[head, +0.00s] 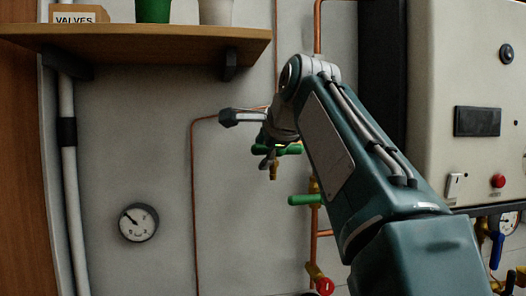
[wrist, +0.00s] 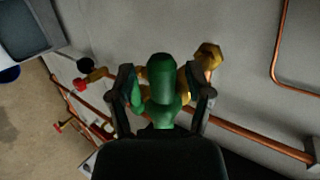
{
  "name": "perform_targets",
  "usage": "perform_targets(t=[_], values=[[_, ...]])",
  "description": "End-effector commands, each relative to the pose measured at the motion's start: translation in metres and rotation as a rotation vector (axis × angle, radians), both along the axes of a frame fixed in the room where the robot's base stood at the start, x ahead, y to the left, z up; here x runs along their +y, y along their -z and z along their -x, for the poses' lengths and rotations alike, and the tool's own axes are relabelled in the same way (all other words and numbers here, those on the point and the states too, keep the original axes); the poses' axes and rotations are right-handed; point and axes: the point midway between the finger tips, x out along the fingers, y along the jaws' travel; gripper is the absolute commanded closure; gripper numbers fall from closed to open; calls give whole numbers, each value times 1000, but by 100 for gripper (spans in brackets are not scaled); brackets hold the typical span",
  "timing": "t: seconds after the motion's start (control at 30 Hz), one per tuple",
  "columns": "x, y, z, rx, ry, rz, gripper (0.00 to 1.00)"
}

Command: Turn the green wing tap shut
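The green wing tap (head: 291,149) is on the wall side of my arm in the head view, with a brass body below it. My gripper (head: 248,130) is at the tap and partly hides it. In the wrist view, the green tap (wrist: 163,75) stands between the two dark fingers of my gripper (wrist: 160,88). The fingers are apart, with a gap visible on each side of the tap's near part. Whether either finger touches it deeper in cannot be told. The wings' exact angle is partly hidden.
A green lever handle (head: 304,200) sits on the copper pipe below, with a red knob (head: 325,286) lower down. A boiler (head: 465,90) is on the right. A wooden shelf (head: 150,38) overhangs at upper left. A gauge (head: 138,222) is on the wall.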

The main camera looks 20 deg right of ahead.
Motion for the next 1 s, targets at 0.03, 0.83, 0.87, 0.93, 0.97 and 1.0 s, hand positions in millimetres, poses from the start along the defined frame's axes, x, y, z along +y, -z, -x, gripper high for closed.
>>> perform_targets(t=[0.03, 0.83, 0.87, 0.93, 0.97, 1.0], values=[[0, 0, 0, -1, 0, 0, 34], [-1, -60, 90, -3, 2, 1, 34], [-1, -61, 92, -2, 1, 1, 34], [-1, -64, 96, -2, 1, 1, 34], [-1, -65, 98, -2, 1, 1, 34], [-1, -65, 99, -1, 0, 0, 34]])
